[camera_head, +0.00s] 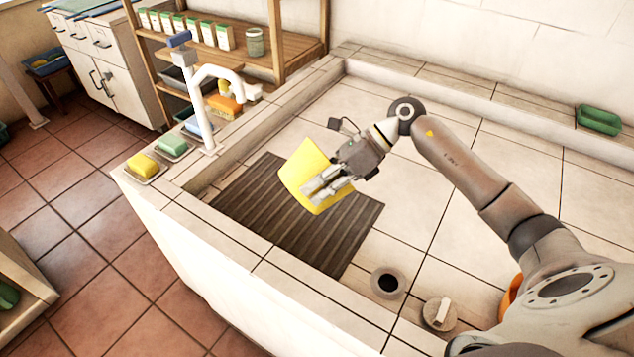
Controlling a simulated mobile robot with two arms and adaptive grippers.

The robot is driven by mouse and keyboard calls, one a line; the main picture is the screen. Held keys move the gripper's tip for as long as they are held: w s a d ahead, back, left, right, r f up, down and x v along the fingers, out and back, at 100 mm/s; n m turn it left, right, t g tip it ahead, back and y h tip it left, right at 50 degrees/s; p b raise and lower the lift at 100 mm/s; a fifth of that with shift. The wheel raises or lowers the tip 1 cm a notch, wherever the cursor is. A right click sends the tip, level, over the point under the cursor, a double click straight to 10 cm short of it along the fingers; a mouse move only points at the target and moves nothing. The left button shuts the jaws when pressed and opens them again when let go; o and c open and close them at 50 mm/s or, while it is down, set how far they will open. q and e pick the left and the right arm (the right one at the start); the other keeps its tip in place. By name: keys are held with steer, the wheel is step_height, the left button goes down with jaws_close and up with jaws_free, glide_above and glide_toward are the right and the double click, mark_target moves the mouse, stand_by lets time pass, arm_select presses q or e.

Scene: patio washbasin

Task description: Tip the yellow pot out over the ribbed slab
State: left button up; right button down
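The pot and gripper hide part of the slab. My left gripper is not in view.
A white tap (208,100) rises from the basin's left rim, with sponges in dishes (143,165) beside it. A round dark-centred cup (388,282) and a round brown dish (440,314) stand nearer. A green tray (598,120) sits at right. The floor behind the slab is clear.

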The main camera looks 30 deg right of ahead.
mark_target(317, 170)
step_height(317, 170, up, 3)
steer(key=h+p, duration=0.3)
steer(key=h, duration=0.1)
steer(key=shift+f, duration=0.1)
steer(key=shift+a+f+h+p, duration=0.1)
steer(key=shift+f+h+p, duration=0.05)
steer(key=shift+h+p, duration=0.35)
steer(key=r+h+p, duration=0.1)
steer(key=h+p, duration=0.1)
steer(key=shift+r+n+h+p, duration=0.3)
steer(key=shift+r+n+p, duration=0.05)
steer(key=shift+r+n, duration=0.05)
steer(key=shift+r+h+p, duration=0.4)
steer(key=shift+h+p, duration=0.15)
steer(key=shift+h, duration=0.65)
steer(key=shift+a+r+h, duration=0.1)
steer(key=shift+r+h, duration=0.05)
steer(key=shift+h, duration=0.35)
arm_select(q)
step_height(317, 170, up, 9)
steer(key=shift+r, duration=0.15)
arm_select(e)
steer(key=shift+h, duration=0.5)
